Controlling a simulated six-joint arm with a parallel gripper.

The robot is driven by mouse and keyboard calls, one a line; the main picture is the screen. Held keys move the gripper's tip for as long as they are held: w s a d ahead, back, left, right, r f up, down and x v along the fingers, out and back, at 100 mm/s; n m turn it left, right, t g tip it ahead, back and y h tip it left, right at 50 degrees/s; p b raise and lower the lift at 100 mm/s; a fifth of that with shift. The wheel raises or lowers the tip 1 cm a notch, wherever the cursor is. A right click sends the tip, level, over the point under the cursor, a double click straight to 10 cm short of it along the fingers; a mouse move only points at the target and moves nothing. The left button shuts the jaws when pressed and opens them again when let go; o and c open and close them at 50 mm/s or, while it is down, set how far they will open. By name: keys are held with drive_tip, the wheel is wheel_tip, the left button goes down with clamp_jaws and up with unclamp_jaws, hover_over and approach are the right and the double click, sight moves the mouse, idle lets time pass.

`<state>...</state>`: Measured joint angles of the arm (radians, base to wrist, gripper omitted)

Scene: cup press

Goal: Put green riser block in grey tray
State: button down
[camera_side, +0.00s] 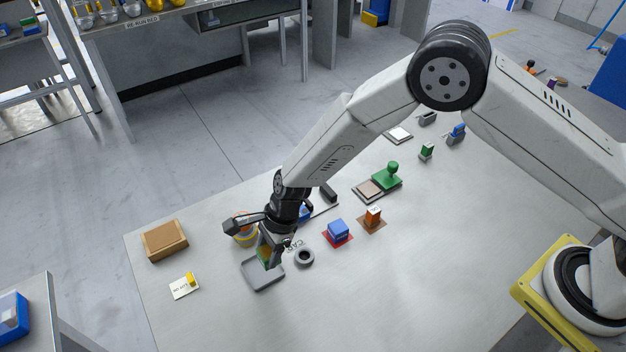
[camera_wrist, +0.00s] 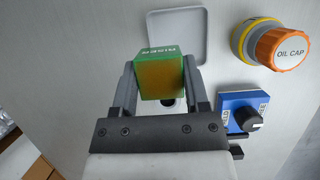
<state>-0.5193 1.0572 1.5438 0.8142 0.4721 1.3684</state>
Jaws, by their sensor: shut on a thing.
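My gripper (camera_side: 268,250) is shut on the green riser block (camera_side: 264,257), and its fingers hide part of the block in the side view. In the wrist view the block (camera_wrist: 160,75) sits between the two fingers, with a green labelled top face and a yellow-brown face toward the camera. The grey tray (camera_side: 254,283) is a shallow square with a raised rim, under and just in front of the gripper in the side view. In the wrist view the tray (camera_wrist: 191,30) lies beyond the block, partly hidden by it. I cannot tell whether the block touches the tray.
A dark ring (camera_side: 304,257) lies close to the right of the tray. An orange oil cap (camera_wrist: 282,50) and a blue unit with a black knob (camera_wrist: 235,102) stand nearby. A brown box (camera_side: 164,240) and a card with a yellow piece (camera_side: 184,287) are at left. The front table is clear.

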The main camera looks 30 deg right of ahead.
sight(260, 253)
drive_tip(key=shift+w+a+f, duration=0.3)
drive_tip(key=shift+w+f, duration=0.2)
drive_tip(key=shift+f, duration=0.15)
drive_tip(key=shift+w+a+f, duration=0.3)
drive_tip(key=shift+w+f, duration=0.15)
drive_tip(key=shift+f, duration=0.2)
drive_tip(key=shift+f, duration=0.1)
drive_tip(key=shift+w+a+f, duration=0.1)
drive_tip(key=shift+w+f, duration=0.1)
drive_tip(key=shift+f, duration=1.55)
drive_tip(key=shift+f, duration=0.1)
drive_tip(key=shift+c, duration=0.4)
unclamp_jaws()
